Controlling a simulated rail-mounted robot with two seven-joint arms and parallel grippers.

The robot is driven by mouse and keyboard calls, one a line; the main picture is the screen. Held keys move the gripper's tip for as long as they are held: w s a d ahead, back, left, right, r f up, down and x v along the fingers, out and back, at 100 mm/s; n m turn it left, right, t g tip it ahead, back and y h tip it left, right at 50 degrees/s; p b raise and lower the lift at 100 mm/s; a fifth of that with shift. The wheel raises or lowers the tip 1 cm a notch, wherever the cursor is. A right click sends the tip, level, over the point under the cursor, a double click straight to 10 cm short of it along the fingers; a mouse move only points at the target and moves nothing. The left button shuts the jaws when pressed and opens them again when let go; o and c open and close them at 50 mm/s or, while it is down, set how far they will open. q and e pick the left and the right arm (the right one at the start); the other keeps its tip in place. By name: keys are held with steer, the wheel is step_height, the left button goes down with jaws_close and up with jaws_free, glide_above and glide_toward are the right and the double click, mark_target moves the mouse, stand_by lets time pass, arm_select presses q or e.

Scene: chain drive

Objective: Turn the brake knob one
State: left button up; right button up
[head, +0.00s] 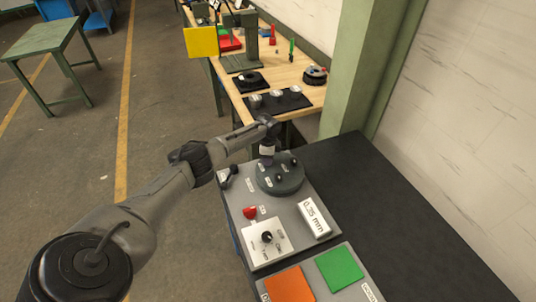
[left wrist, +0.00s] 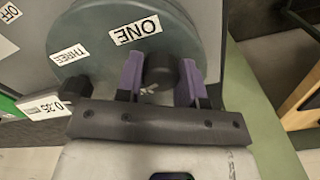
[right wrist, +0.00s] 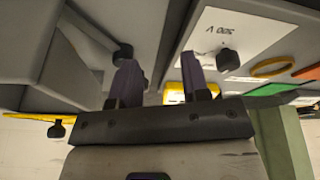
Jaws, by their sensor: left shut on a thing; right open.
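The brake knob one (left wrist: 158,72) is a dark round knob on a grey-green disc (head: 280,187), beside the ONE label (left wrist: 138,30) in the left wrist view. My left gripper (head: 267,158) comes down on the far left part of the disc. Its purple fingers (left wrist: 160,82) stand on both sides of the knob and are shut on it. In the head view the gripper hides this knob. A THREE label (left wrist: 69,58) is also on the disc. My right gripper (right wrist: 168,80) is open, with nothing between its fingers; it is not in the head view.
On the same panel are a red knob (head: 250,212), a white dial plate (head: 275,250) and a 0.35 mm block (head: 314,217). Orange (head: 288,286) and green (head: 339,268) squares lie nearer. Black knobs (right wrist: 228,60) hang near my right gripper. A wooden bench (head: 290,72) stands behind.

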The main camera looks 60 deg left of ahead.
arm_select(q)
steer(key=shift+r+n+p, duration=0.1)
steer(key=shift+n+p, duration=0.4)
steer(key=shift+n, duration=0.5)
arm_select(e)
steer(key=shift+a+r, duration=0.15)
steer(key=shift+r, duration=0.55)
arm_select(q)
steer(key=o, duration=0.9)
step_height(320, 180, up, 14)
steer(key=p, duration=0.1)
arm_select(e)
steer(key=shift+r, duration=0.55)
